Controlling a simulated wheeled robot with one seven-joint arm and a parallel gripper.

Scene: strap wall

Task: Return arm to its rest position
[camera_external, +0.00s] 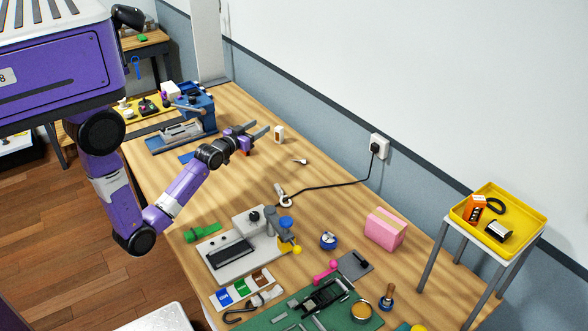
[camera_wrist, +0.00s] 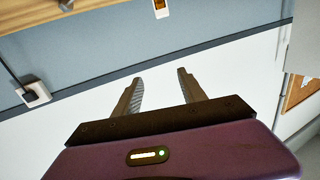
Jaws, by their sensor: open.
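My purple arm reaches out over the wooden workbench (camera_external: 330,205) in the external view, bent at the elbow. My gripper (camera_external: 262,130) is above the far part of the bench, between the blue vise-like machine and the wall. In the wrist view my gripper (camera_wrist: 162,78) shows two separated fingers with nothing between them. Beyond the fingers are the white and grey-blue wall and a strip of the bench. The gripper touches nothing that I can see.
A blue machine (camera_external: 195,112) stands left of my gripper. A small white and orange item (camera_external: 279,134) is just right of it. A black cable runs to the wall socket (camera_external: 379,147). Tools and a pink box (camera_external: 385,229) lie nearer. A yellow tray (camera_external: 520,240) stands right.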

